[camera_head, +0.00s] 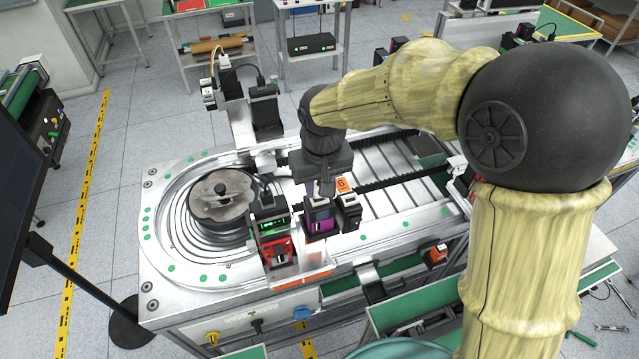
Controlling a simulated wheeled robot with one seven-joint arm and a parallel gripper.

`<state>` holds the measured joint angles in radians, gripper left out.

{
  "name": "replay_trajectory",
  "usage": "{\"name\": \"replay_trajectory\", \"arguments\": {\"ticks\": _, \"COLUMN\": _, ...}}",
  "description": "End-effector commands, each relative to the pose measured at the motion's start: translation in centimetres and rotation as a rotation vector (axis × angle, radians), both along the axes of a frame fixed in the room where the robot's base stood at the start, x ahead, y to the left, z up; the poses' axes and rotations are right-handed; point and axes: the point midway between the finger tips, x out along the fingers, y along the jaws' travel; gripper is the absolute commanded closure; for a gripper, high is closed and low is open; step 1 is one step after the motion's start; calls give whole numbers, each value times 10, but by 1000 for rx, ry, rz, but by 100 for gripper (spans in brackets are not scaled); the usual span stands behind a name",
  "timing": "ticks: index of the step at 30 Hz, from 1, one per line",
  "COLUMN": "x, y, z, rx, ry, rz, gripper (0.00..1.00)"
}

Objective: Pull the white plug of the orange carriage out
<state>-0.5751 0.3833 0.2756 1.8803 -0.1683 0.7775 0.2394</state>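My gripper (326,188) points down over the middle of the metal track table, just above a black device with a purple front (321,224). Its fingers are small and dark here, and I cannot tell whether they are open or shut. An orange plate marked with a digit (342,184) shows right beside the fingers, partly hidden. An orange strip (303,282) shows low at the table's front side, below a red module (278,252). I cannot make out a white plug for certain, nor tell which orange part is the carriage.
A black device with a green display (271,225) stands left of the purple one, and another black device (348,212) stands close on its right. A round metal disc (221,195) lies at the track's left end. A white and black upright unit (262,108) stands behind. Slatted track on the right is mostly clear.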

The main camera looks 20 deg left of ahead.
Motion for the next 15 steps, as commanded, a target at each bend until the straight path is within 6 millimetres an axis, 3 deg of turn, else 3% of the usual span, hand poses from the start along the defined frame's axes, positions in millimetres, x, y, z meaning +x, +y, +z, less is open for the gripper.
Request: {"name": "replay_trajectory", "arguments": {"ticks": 15, "x": 0, "y": 0, "z": 8, "rx": 0, "ry": 0, "rz": 0, "gripper": 95}}
